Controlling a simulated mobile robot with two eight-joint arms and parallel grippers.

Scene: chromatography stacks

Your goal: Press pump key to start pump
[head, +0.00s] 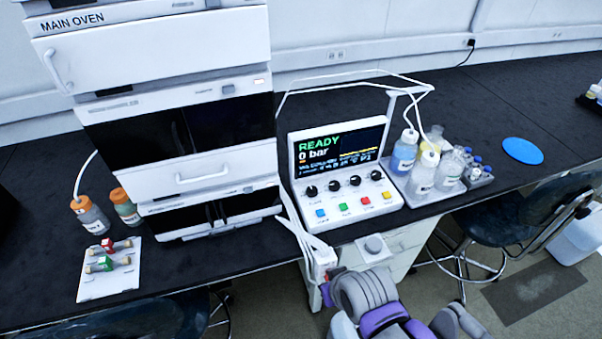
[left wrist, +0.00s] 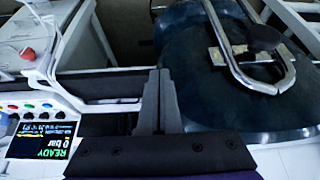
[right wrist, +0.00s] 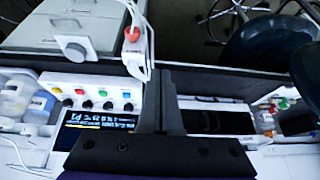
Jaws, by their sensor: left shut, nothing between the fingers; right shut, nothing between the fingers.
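The pump control unit (head: 340,222) stands mid-bench in the head view. Its screen (head: 337,150) reads READY and 0 bar. Below a row of black knobs are a blue key (head: 320,212), a green key (head: 343,206), a red key (head: 366,200) and a yellow key (head: 387,195); their labels are too small to read. My left gripper (left wrist: 158,75) is shut and empty, with the unit left of it in the left wrist view. My right gripper (right wrist: 161,75) is shut and empty, with the unit (right wrist: 95,97) left of it in the right wrist view. Neither gripper visibly touches a key.
An oven stack (head: 165,60) stands left of the unit. A bottle tray (head: 415,198) with several bottles is right of it. A white rack (head: 109,283) with vials lies at the front left. A red-topped white device (right wrist: 135,50) is near the bench front. Stools (head: 495,215) stand below.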

